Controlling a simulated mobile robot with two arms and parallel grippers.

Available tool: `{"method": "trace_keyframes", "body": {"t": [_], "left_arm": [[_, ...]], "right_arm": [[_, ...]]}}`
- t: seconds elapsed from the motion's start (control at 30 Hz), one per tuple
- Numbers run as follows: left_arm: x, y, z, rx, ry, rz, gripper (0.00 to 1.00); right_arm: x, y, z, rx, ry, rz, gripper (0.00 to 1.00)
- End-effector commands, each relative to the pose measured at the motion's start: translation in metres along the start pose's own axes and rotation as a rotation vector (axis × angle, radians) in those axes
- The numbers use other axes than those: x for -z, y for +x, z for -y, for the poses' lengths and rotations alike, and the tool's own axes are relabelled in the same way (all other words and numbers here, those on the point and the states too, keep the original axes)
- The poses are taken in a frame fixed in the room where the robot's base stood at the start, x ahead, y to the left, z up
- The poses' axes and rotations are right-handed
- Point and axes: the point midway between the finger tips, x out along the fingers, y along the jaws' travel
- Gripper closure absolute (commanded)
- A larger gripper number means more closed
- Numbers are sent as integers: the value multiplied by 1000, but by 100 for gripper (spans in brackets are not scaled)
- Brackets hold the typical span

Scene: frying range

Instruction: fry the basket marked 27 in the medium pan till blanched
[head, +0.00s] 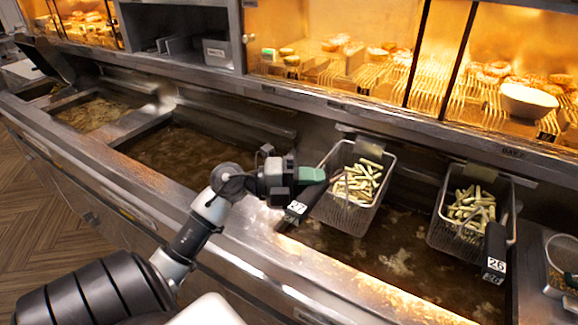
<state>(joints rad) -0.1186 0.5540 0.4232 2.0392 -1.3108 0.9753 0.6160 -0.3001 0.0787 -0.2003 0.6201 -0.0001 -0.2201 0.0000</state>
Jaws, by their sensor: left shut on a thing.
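The wire basket marked 27 (358,215) hangs at the back rim over the right-hand oil pan (385,262), holding pale cut fries (358,180). Its dark handle with the 27 tag (297,207) slopes toward the front edge. My left gripper (308,175) is shut at this handle, partly covering it; the exact contact is hidden. A second basket, marked 26 (455,238), hangs to the right with similar fries. Left of the right-hand pan is a wide pan of brown oil (190,155), with a smaller pan (92,113) farther left. My right gripper is not in view.
A metal front ledge (130,185) runs along the pans. Behind them stands a lit warming shelf (340,70) with food and a white bowl (527,100). A small container (563,262) sits at the right edge. The wide pan has no basket over it.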

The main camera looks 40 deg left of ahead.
Motion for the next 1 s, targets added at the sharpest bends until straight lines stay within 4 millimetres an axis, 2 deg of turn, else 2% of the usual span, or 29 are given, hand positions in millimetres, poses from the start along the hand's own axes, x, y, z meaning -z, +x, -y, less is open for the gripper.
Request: {"method": "trace_keyframes", "body": {"t": [0.13, 0.27, 0.47, 1.0], "left_arm": [[3, 7, 2, 9, 8, 9, 100], [3, 8, -8, 9, 6, 9, 100], [3, 7, -32, 9, 7, 10, 100], [3, 7, -100, 7, 6, 9, 100]], "right_arm": [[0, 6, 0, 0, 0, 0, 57], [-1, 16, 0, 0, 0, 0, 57], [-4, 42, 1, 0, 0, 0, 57], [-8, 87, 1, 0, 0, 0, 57]]}}
